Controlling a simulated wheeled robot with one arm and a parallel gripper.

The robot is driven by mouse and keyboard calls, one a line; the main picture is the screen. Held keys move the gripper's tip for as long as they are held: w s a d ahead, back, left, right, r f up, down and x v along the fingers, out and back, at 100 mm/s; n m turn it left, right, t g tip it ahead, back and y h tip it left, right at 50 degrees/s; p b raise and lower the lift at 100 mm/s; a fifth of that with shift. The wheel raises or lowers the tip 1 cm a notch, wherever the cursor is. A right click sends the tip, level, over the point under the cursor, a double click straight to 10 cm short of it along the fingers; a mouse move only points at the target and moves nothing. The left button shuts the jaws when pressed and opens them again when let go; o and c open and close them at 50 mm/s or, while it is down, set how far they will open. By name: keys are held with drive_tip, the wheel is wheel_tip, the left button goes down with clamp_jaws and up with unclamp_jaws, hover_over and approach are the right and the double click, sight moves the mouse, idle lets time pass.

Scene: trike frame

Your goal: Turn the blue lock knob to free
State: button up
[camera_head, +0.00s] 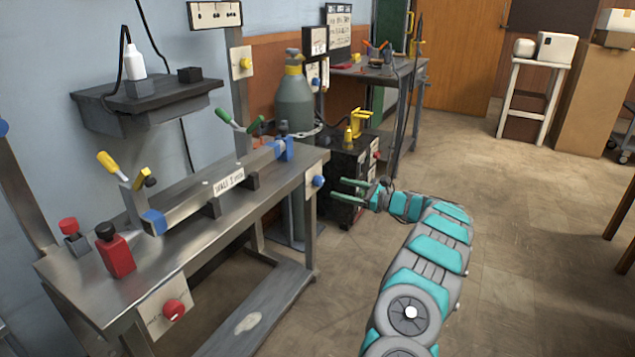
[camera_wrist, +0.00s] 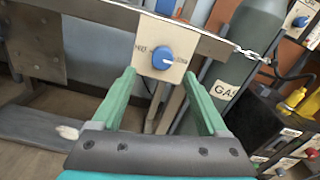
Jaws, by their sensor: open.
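The blue lock knob (camera_wrist: 162,57) sits on a pale plate (camera_wrist: 147,68) at the end of the steel bench; in the head view the knob (camera_head: 318,181) is at the bench's right end. The plate has a small word on each side of the knob, too blurred to read surely. A white mark on the knob seems to point right, towards the right-hand word. My gripper (camera_head: 341,189) is open and empty, a little apart from the knob. In the wrist view its two green fingers (camera_wrist: 161,82) point towards the plate, one on each side below the knob.
A grey gas cylinder (camera_head: 294,108) with a chain stands behind the bench (camera_head: 200,232). A black cabinet (camera_head: 352,165) with yellow parts stands close beyond my gripper. Another blue knob (camera_head: 315,81) is on a plate further back.

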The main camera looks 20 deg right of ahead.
sight(322, 183)
drive_tip(key=x, duration=0.7)
drive_tip(key=shift+w, duration=0.35)
clamp_jaws()
idle(0.4)
